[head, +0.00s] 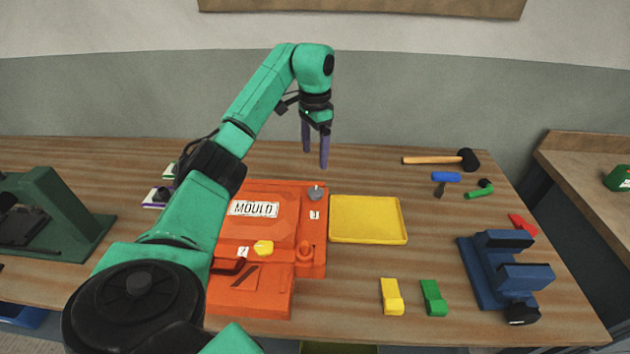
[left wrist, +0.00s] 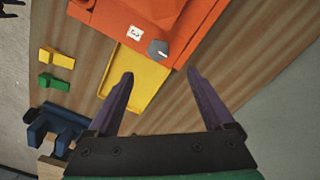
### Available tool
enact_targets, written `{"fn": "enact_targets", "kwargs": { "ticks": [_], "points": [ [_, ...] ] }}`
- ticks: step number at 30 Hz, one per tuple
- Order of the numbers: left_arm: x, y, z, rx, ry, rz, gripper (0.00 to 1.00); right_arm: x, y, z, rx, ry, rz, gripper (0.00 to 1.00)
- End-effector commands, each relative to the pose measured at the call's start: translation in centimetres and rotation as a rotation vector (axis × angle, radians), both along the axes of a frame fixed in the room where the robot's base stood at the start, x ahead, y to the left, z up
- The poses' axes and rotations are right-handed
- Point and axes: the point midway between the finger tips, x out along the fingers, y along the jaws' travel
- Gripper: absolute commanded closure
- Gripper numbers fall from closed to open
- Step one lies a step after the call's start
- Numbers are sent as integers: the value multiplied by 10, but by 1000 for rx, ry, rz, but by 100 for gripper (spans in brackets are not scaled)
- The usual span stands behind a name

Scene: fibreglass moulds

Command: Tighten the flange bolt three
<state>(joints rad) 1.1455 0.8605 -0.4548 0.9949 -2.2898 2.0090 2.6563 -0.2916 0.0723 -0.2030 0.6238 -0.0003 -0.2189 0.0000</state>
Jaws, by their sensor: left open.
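The orange mould (head: 285,205) lies on the wooden table, partly hidden behind my left arm. A grey bolt knob (head: 316,192) sits at its far right corner, with a small white label (head: 315,215) in front; the number is too small to read surely. My left gripper (head: 315,158) is open and empty, pointing down above and behind the grey knob. In the left wrist view the grey knob (left wrist: 157,49) shows just beyond the open fingertips (left wrist: 160,74), apart from them. My right gripper is not in view.
A yellow tray (head: 368,241) lies right of the mould. Yellow (head: 391,297) and green (head: 433,298) blocks stand in front. A blue vise (head: 505,270), a mallet (head: 440,160) and small tools are at the right. A dark green machine (head: 50,215) stands left.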

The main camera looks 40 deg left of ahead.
Motion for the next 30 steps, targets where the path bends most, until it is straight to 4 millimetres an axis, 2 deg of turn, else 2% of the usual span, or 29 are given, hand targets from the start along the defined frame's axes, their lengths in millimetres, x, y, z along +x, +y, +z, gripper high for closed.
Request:
{"fn": "enact_targets", "kwargs": {
  "ticks": [1,2,6,12,17,24,29,30],
  "points": [
    [-1,0,-17,-2,5,0,14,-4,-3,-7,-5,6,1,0],
    [-1,0,-21,-1,8,0,14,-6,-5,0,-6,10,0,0],
    [-2,0,-57,-1,9,0,14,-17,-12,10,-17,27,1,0],
    [-2,-1,-104,-2,5,1,14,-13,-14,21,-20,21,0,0],
    [-1,0,-121,0,1,0,14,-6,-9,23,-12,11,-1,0],
    [-1,0,-124,1,0,0,14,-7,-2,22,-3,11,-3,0],
    [-1,0,-124,1,1,0,75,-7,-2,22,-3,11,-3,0],
    [-1,0,-124,1,1,1,91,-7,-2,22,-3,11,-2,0]
  ]
}}
